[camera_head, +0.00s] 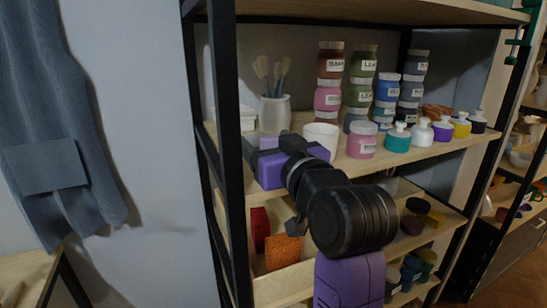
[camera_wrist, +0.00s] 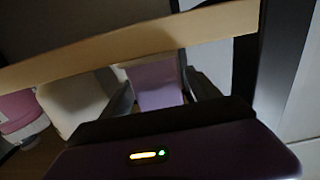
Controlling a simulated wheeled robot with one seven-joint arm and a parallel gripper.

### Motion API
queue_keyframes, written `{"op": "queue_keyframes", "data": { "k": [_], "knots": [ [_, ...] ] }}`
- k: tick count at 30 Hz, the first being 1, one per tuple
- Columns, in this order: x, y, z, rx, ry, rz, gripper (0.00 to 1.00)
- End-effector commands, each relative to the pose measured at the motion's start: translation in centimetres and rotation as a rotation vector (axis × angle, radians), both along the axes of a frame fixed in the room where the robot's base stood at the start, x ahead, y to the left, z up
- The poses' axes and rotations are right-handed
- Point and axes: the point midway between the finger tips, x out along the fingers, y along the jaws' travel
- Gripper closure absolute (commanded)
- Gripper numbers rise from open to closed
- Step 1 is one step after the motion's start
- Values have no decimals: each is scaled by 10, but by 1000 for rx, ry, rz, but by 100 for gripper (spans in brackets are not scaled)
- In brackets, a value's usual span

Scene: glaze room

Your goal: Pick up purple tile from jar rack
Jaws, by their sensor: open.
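In the wrist view a flat purple piece, which looks like the purple tile (camera_wrist: 158,90), stands between the two dark fingers of my gripper (camera_wrist: 157,78). The fingers are open, one on each side of it, and I cannot tell whether either touches it. In the head view my gripper (camera_head: 258,146) reaches over the left end of the middle shelf of the jar rack (camera_head: 414,156). Its purple housing hides most of the tile there.
A white cup (camera_head: 321,138) and a pink jar (camera_head: 361,140) stand close to the right of my gripper. Behind are a brush pot (camera_head: 274,112) and stacked jars (camera_head: 328,75). A black rack post (camera_head: 228,120) is close on the left. Red and orange tiles (camera_head: 283,251) stand below.

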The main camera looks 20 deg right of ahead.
Motion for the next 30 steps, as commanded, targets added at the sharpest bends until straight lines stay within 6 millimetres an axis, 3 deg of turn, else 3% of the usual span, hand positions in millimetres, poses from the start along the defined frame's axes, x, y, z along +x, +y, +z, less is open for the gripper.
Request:
{"op": "queue_keyframes", "data": {
  "k": [6,7,17,30],
  "knots": [
    [1,0,0,0,0,0,29],
    [1,0,0,0,0,0,33],
    [1,0,0,0,0,0,98],
    [3,0,7,0,-1,0,100]
  ]
}}
